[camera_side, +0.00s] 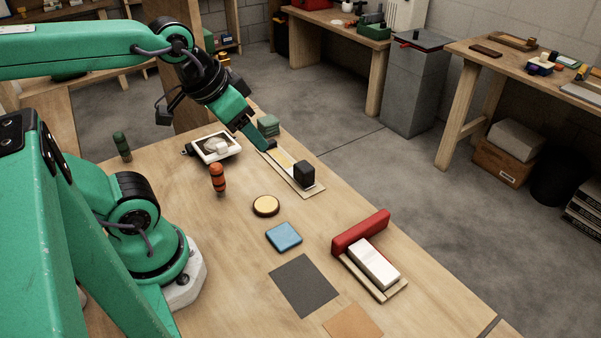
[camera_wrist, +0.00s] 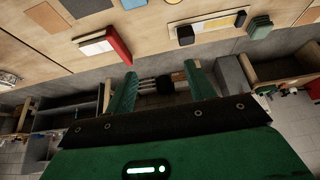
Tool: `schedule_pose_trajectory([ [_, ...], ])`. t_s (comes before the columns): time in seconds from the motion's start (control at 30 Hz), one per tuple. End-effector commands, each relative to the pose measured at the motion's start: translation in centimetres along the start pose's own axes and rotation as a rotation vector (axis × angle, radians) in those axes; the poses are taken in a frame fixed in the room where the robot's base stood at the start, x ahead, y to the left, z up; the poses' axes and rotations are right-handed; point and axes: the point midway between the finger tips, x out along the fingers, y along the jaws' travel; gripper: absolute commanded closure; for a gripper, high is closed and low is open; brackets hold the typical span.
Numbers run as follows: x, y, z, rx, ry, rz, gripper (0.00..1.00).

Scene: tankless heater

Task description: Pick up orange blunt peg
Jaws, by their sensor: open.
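The orange blunt peg (camera_side: 218,179) stands upright on the wooden table, left of the middle in the side view. It has dark bands. I cannot make it out in the wrist view. My gripper (camera_side: 262,145) is above the table's far part, beyond the peg and to its right in the side view, apart from it. In the wrist view my gripper (camera_wrist: 162,85) has its two green fingers spread, with nothing held between them.
A white-framed device (camera_side: 216,148) lies behind the peg. A dark green peg (camera_side: 122,146) stands to the left. A black block (camera_side: 304,173) sits on a strip near my gripper. A gold disc (camera_side: 266,206) and blue square (camera_side: 284,236) lie nearer, with bare table around the orange peg.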

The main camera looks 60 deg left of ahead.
Motion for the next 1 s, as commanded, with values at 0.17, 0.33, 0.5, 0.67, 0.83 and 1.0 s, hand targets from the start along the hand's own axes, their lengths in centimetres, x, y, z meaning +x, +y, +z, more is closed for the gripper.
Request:
schedule_pose_trajectory([
  [0.17,0.3,-0.5,0.0,0.018,-0.015,-0.009,0.46],
  [0.33,1.3,-1.9,0.1,0.084,-0.064,-0.032,0.46],
  [0.5,2.8,-4.4,0.5,0.196,-0.148,-0.050,0.46],
  [0.67,4.2,-7.1,1.3,0.316,-0.239,-0.043,0.46],
  [0.83,5.7,-9.9,2.6,0.436,-0.329,-0.005,0.46],
  [1.0,7.0,-12.6,4.4,0.551,-0.405,0.060,0.46],
])
